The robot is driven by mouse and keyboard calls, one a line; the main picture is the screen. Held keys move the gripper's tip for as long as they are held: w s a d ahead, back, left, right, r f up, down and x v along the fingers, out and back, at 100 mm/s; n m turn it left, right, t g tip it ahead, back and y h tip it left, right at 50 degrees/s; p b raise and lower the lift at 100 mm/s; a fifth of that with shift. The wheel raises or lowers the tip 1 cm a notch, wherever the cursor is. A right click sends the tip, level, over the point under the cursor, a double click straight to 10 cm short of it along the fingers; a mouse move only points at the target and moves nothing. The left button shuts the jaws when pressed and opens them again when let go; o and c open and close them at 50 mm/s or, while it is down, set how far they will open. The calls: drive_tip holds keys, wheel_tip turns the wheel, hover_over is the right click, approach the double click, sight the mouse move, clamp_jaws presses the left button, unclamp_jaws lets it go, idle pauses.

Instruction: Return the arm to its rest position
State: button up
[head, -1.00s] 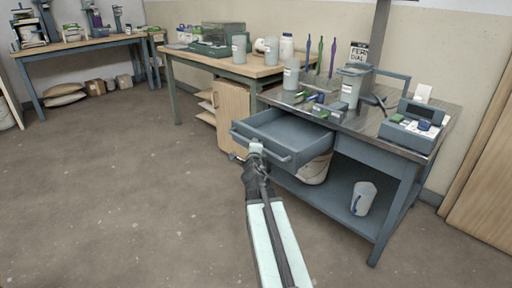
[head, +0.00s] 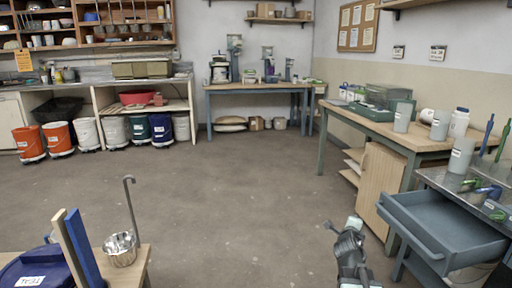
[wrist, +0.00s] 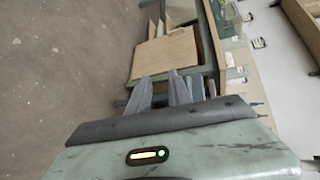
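My gripper (head: 343,226) is at the lower middle right of the head view, raised over the bare floor to the left of the open drawer. Its two fingers are apart with nothing between them, and they also show in the wrist view (wrist: 160,90). My arm is folded short at the bottom edge of the head view. The blue-grey drawer (head: 440,225) is pulled out of the metal bench at the right, and the gripper is clear of it.
A wooden-topped table (head: 425,135) with a cabinet stands behind the drawer. Orange, white, green and blue buckets (head: 160,130) line the back left. The middle floor is clear.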

drive_tip(key=s+a+f+n+g+y+p, duration=0.25)
drive_tip(key=s+a+f+n+g, duration=0.4)
drive_tip(key=a+f+n, duration=0.4)
drive_tip(key=s+a+f+n+g+y, duration=0.2)
drive_tip(key=s+a+n+g, duration=0.15)
drive_tip(key=s+n, duration=0.4)
drive_tip(key=s+a+f+n+g+y, duration=0.2)
drive_tip(key=s+a+n+g, duration=0.1)
drive_tip(key=s+a+n, duration=0.4)
wheel_tip(320, 180, up, 38)
drive_tip(key=d+p, duration=0.1)
drive_tip(key=p, duration=3.6)
drive_tip(key=shift+s+d, duration=0.3)
drive_tip(key=shift+s, duration=0.05)
drive_tip(key=shift+d, duration=0.1)
